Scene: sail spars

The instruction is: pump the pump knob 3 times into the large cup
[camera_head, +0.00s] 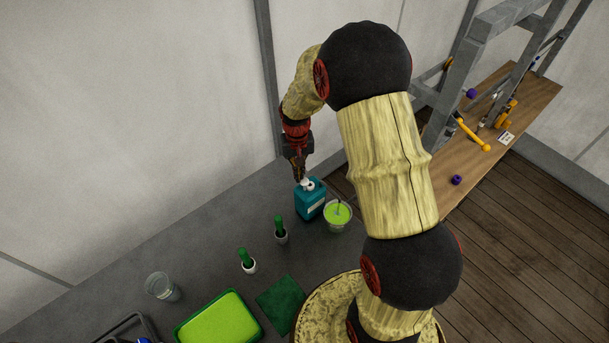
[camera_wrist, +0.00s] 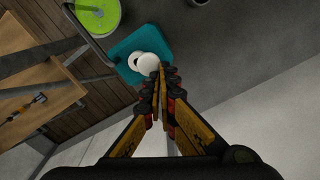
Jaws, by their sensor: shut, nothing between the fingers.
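The pump bottle (camera_head: 309,203) is teal with a white pump knob (camera_head: 309,185) on top, standing upright on the grey counter. My gripper (camera_head: 300,179) is shut and empty, pointing down right at the knob. In the wrist view, the fingertips (camera_wrist: 159,70) overlap the edge of the white knob (camera_wrist: 148,62), above the teal bottle (camera_wrist: 135,46). I cannot tell whether they touch it or whether the knob is pressed down. The large cup (camera_head: 338,215) stands just right of the bottle and shows bright green contents; it also shows in the wrist view (camera_wrist: 98,13).
Two small pots with green tops (camera_head: 281,230) (camera_head: 247,261) stand left of the bottle. A clear glass (camera_head: 161,287), a green tray (camera_head: 217,322) and a dark green cloth (camera_head: 280,303) lie nearer. A wooden bench (camera_head: 520,85) with loose parts is at right.

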